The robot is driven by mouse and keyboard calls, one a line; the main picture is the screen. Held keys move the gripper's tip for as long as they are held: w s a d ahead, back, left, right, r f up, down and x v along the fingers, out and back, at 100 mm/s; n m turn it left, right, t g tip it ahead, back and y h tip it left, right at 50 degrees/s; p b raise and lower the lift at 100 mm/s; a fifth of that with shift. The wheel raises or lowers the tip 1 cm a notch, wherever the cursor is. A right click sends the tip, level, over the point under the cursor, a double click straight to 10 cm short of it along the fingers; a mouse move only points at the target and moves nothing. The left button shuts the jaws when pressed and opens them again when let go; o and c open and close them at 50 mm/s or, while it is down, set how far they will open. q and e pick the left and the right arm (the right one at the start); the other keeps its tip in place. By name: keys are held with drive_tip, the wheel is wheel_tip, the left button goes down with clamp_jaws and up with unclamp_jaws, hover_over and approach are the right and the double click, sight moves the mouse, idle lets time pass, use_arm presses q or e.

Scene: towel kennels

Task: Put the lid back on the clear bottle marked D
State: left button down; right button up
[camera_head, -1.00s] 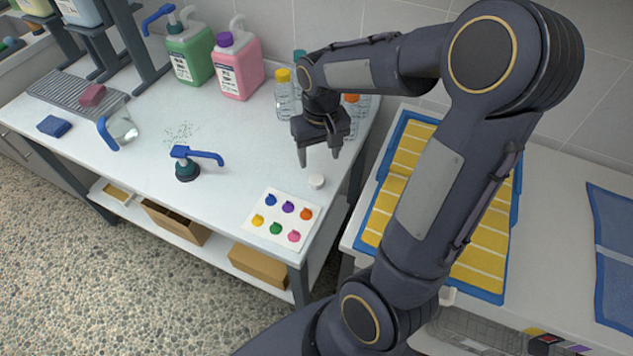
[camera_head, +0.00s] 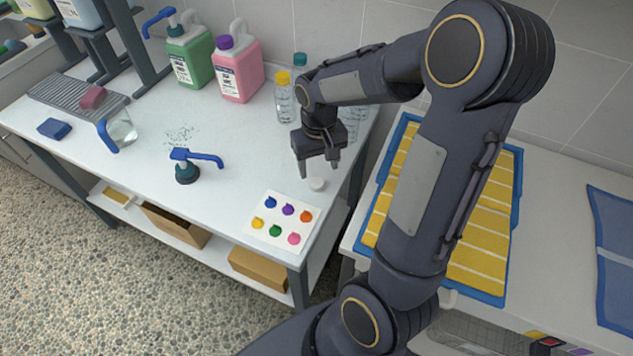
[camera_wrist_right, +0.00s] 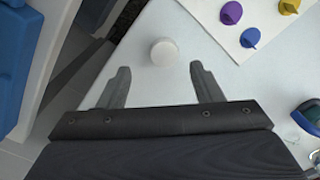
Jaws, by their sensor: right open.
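A small round white lid (camera_head: 317,184) lies on the white table near its right edge. In the right wrist view the lid (camera_wrist_right: 164,52) shows just ahead of the fingertips, centred between them and apart from them. My right gripper (camera_head: 321,172) is open and empty, pointing down just above and behind the lid; it also shows in the right wrist view (camera_wrist_right: 160,80). Clear bottles stand behind it: one with a yellow cap (camera_head: 284,98), one with a teal cap (camera_head: 300,60), and others partly hidden by my arm. I cannot read any letter D. My left gripper is not in view.
A card with coloured caps (camera_head: 282,220) lies in front of the lid. Green (camera_head: 190,55) and pink (camera_head: 238,70) jugs stand at the back. Yellow towels (camera_head: 480,240) lie on the right-hand table.

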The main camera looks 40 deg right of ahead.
sight(316, 182)
drive_tip(key=f, duration=0.5)
drive_tip(key=shift+a, duration=0.25)
drive_tip(key=shift+c, duration=0.5)
drive_tip(key=c, duration=0.9)
